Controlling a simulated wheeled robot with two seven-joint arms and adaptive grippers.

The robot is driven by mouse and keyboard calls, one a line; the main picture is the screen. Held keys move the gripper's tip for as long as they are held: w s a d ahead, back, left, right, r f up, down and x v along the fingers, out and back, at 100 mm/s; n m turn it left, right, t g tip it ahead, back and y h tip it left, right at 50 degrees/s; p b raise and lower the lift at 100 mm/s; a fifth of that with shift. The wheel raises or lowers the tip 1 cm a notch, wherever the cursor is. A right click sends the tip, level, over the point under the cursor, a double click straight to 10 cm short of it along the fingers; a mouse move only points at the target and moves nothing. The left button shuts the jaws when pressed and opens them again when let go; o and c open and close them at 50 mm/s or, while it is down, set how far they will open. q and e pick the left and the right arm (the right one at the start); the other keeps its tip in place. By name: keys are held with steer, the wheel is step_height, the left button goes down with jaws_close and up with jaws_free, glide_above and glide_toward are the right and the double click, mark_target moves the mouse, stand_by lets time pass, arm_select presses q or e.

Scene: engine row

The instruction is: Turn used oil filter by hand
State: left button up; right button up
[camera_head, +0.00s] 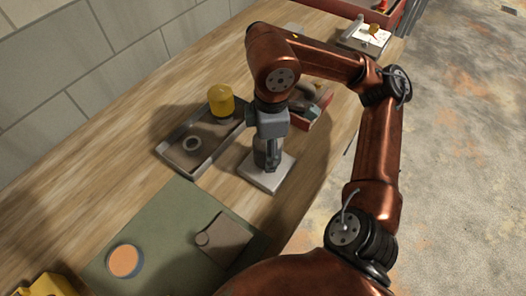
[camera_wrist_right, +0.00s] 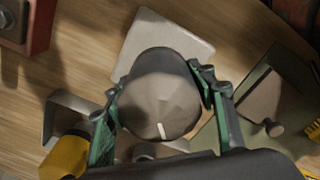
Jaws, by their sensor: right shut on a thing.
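The used oil filter is a dark grey cylinder with a round top, standing on a pale square plate (camera_head: 263,178). In the right wrist view the filter (camera_wrist_right: 160,95) shows its top from above, with a short white mark near the lower edge. The plate (camera_wrist_right: 147,35) shows behind it. My right gripper (camera_head: 268,160) reaches down over the filter, and in the head view it hides most of it. In the right wrist view the green-padded fingers of the right gripper (camera_wrist_right: 157,92) are closed on both sides of the filter. My left gripper is not in view.
A red box (camera_head: 312,119) is behind my gripper. A green mat (camera_head: 165,225) holds an orange-topped disc (camera_head: 125,261) and a brown flat piece (camera_head: 224,240).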

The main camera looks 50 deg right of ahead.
steer(key=shift+s+d, duration=0.1)
steer(key=shift+s, duration=0.35)
steer(key=shift+f, duration=0.1)
steer(key=o, duration=1.5)
